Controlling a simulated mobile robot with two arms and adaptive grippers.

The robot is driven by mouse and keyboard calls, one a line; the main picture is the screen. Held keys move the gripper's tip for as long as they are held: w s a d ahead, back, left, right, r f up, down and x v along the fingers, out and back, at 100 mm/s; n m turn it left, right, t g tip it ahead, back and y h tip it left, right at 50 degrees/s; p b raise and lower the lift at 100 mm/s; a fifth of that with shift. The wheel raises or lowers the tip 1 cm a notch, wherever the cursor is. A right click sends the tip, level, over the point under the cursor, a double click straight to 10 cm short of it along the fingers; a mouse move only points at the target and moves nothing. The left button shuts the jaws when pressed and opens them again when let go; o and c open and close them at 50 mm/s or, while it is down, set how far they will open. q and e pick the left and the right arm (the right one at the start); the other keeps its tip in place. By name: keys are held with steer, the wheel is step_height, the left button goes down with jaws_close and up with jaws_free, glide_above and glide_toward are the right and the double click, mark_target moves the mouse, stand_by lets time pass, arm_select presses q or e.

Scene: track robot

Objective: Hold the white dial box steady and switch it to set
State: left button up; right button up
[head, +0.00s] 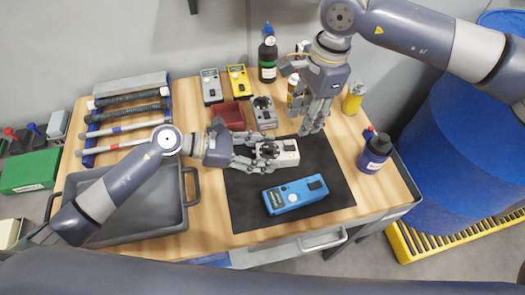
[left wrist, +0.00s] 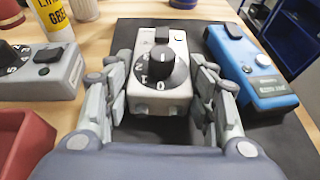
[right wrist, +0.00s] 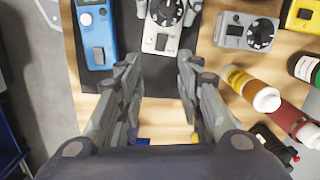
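The white dial box (head: 289,153) lies on the black mat (head: 245,205). In the left wrist view the white dial box (left wrist: 165,103) shows a black dial (left wrist: 166,70) with small marks around it; its setting is too small to read surely. My left gripper (head: 264,154) has its fingers on both sides of the box, seemingly touching it; they also show in the left wrist view (left wrist: 160,90). My right gripper (head: 308,128) is open and empty above the mat's back edge, apart from the box. In the right wrist view the box (right wrist: 160,42) lies beyond its fingers (right wrist: 158,75).
A blue device (head: 295,194) lies in front of the white box. A grey dial box (head: 264,113), a red bin (head: 229,116) and bottles stand behind. A blue-labelled bottle (head: 375,154) stands at right. A grey tray (head: 160,215) is at left.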

mark_target(286, 147)
arm_select(q)
steer(key=c, duration=0.4)
steer(key=o, duration=0.6)
steer(key=c, duration=0.8)
arm_select(e)
steer(key=shift+c, duration=0.3)
steer(key=shift+a, duration=0.15)
steer(key=c, duration=0.4)
steer(key=shift+s+a+f+m+h, duration=0.2)
steer(key=shift+a+m+h, duration=0.15)
steer(key=shift+a, duration=0.45)
steer(key=shift+s+a+f+m+h, duration=0.15)
steer(key=shift+a+m+h, duration=0.2)
steer(key=shift+a, duration=0.4)
jaws_close()
steer(key=shift+f, duration=3.15)
